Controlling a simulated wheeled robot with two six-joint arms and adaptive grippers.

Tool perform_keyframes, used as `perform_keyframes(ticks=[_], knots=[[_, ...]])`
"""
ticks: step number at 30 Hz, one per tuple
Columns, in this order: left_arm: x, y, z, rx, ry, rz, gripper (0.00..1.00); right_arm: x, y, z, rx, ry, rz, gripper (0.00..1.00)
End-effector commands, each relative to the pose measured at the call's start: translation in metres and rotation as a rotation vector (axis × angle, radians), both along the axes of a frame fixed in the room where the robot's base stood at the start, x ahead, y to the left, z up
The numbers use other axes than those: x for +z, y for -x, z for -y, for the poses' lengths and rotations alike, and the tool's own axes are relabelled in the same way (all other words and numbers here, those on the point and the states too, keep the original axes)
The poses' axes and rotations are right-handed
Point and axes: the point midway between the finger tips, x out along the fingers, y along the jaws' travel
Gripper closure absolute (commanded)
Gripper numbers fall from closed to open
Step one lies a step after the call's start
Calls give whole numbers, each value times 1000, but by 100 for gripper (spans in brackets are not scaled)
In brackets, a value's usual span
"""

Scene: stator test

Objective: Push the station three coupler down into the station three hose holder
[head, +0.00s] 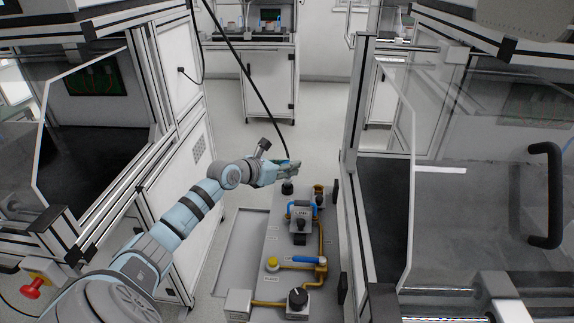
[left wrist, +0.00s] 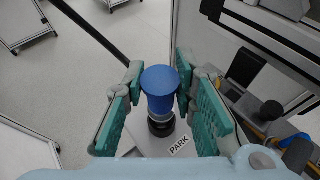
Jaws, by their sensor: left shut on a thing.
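The coupler (left wrist: 160,82) has a round blue top and a paler collar below it. My left gripper (head: 291,166) is shut on the coupler, with a green finger pad on each side of it in the left wrist view (left wrist: 160,92). Directly below is the black round hose holder (left wrist: 161,125), beside a PARK label (left wrist: 179,145); it also shows in the head view (head: 287,188). The coupler is in line above the holder; I cannot tell how deep it sits. A black hose (head: 258,88) runs down to the gripper. My right gripper is out of view.
The grey panel (head: 278,238) carries a blue-handled valve (head: 302,208), a blue lever (head: 308,260), a yellow knob (head: 272,264) and a black knob (head: 297,298) with yellow pipes. Framed enclosures stand close on both sides. The floor beyond is clear.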

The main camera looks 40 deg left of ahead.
Motion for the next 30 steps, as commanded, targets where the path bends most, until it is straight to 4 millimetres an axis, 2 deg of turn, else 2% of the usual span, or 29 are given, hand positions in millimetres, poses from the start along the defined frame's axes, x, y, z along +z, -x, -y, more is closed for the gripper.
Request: perform_keyframes(ticks=[7, 30], knots=[[-11, 0, 0, 0, 1, 0, 100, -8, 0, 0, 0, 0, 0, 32], [-18, 0, 0, 0, 0, 0, 100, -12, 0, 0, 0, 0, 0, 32]])
